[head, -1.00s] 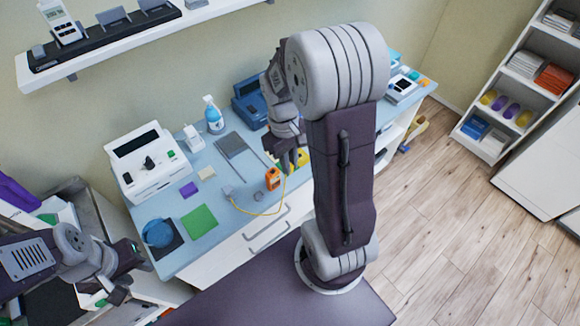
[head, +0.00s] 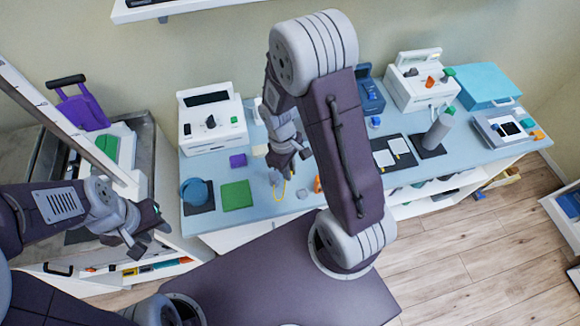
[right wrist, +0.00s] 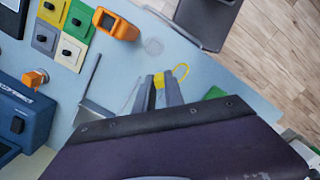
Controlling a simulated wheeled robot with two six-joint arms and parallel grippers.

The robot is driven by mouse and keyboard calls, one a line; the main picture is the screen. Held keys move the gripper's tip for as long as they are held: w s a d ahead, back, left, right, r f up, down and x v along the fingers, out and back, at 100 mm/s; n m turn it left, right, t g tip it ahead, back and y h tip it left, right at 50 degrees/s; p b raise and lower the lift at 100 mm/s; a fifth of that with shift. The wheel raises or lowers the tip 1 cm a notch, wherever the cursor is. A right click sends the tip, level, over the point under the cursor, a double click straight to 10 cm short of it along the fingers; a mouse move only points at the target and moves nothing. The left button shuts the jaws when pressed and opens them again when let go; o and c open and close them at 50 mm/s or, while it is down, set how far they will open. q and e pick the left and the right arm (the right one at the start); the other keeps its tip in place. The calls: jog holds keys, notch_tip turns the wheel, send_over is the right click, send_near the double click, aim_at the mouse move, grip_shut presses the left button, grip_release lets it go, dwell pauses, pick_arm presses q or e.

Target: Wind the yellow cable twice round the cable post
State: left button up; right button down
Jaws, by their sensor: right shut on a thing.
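The yellow cable (head: 284,190) shows as a short loop below my right gripper in the head view; the rest is hidden or too thin to make out. In the right wrist view the yellow cable (right wrist: 182,72) curves out from between the fingers. My right gripper (head: 288,168) is shut on its yellow end, low over the blue desk; its fingers also show in the right wrist view (right wrist: 160,88). A thin grey upright on a grey plate, probably the cable post (right wrist: 92,75), stands left of the fingers, apart from them. My left gripper (head: 147,232) is open and empty, left of the desk.
An orange device (right wrist: 116,25) lies near the right gripper. A green sheet (head: 236,195) and blue round thing (head: 195,192) lie left of it. A white machine (head: 212,122) stands behind. A blue device (right wrist: 22,118) stands left in the wrist view.

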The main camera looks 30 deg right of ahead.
notch_tip(320, 180, down, 6)
jog(key=b, duration=0.4)
jog(key=shift+f+b, duration=0.3)
jog(key=shift+b, duration=0.15)
jog(key=shift+r, duration=0.1)
